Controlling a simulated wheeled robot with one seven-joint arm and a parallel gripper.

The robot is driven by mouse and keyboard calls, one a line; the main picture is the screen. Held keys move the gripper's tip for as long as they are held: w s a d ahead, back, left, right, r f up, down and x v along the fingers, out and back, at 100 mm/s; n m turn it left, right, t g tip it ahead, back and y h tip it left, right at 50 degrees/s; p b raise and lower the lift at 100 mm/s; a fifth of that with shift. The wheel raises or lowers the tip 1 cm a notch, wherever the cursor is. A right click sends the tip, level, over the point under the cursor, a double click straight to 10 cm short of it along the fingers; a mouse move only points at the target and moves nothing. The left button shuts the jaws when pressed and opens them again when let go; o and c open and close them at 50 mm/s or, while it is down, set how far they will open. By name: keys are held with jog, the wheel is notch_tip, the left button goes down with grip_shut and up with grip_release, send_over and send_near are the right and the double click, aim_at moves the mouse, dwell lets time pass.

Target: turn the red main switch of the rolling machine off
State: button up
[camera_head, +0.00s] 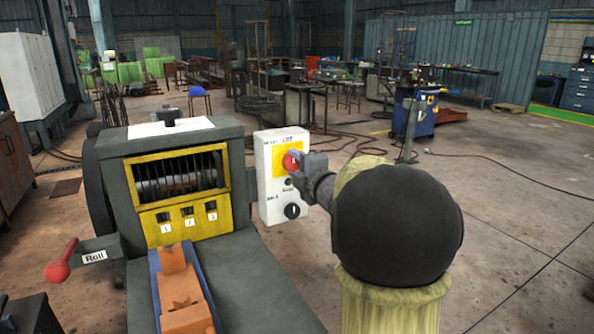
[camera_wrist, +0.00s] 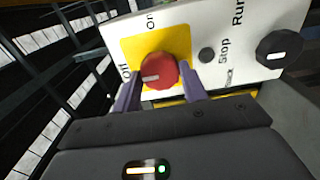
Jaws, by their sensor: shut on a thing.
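The red main switch (camera_wrist: 159,69) is a round red knob on a yellow square of the white control panel (camera_wrist: 235,22). Its white mark points left in the wrist view, towards the word "Off"; the word "On" stands above it. My gripper (camera_wrist: 160,80) is shut on the red switch, with one purple finger on each side. In the head view the red switch (camera_head: 290,162) shows beside my gripper (camera_head: 298,164), which reaches in from the right and covers part of the panel (camera_head: 268,180).
A black knob (camera_head: 292,211) and a small dark button (camera_wrist: 207,55) sit on the panel near the switch. The rolling machine (camera_head: 240,245) stands left of the panel, with a red-knobbed "Roll" lever (camera_head: 58,270). Open floor lies to the right.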

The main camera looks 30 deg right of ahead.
jog(key=shift+f, duration=0.1)
jog(key=o, duration=1)
jog(key=shift+c, duration=0.2)
jog(key=shift+s, duration=0.15)
jog(key=s, duration=1.7)
jog(key=shift+d+p, duration=0.3)
jog(key=shift+p, duration=0.15)
